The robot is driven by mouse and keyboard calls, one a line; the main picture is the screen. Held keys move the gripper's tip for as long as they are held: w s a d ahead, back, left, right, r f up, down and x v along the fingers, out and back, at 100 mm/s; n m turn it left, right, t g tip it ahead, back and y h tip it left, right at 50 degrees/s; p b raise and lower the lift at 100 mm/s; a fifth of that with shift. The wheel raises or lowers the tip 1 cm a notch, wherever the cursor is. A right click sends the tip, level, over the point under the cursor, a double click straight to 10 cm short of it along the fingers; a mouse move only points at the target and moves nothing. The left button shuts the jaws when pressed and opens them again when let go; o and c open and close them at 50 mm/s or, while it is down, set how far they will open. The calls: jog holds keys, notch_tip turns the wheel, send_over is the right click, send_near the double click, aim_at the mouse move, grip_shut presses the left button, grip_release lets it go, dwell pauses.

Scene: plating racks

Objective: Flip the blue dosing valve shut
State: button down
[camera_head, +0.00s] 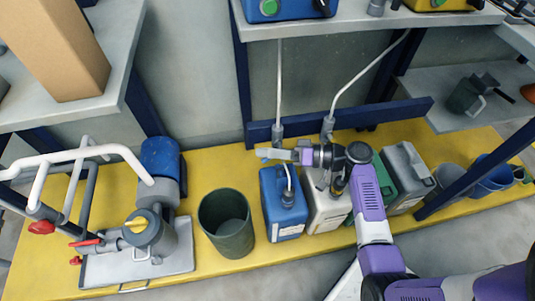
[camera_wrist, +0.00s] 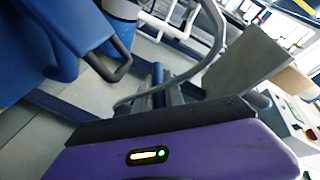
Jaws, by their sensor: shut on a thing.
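My gripper (camera_head: 284,155) is at the hose end above the blue canister (camera_head: 283,205). It is shut on a small light-blue piece (camera_head: 264,153), which looks like the blue dosing valve's lever; its exact angle is hard to tell. A grey hose fitting (camera_head: 278,132) stands just behind the gripper, and a thin pale hose runs up from it. The valve's body is mostly hidden by the gripper. In the wrist view my purple gripper housing (camera_wrist: 180,155) fills the bottom, and the grip itself is unclear.
A white canister (camera_head: 325,207) stands under my wrist, with a second hose fitting (camera_head: 328,126) close behind. A grey canister (camera_head: 408,178) is to the right. A dark green bin (camera_head: 227,225) and a pump (camera_head: 150,235) on a tray stand left. Shelves hang above.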

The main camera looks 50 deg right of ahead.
dwell(0.3)
jog(key=c, duration=1.7)
grip_release()
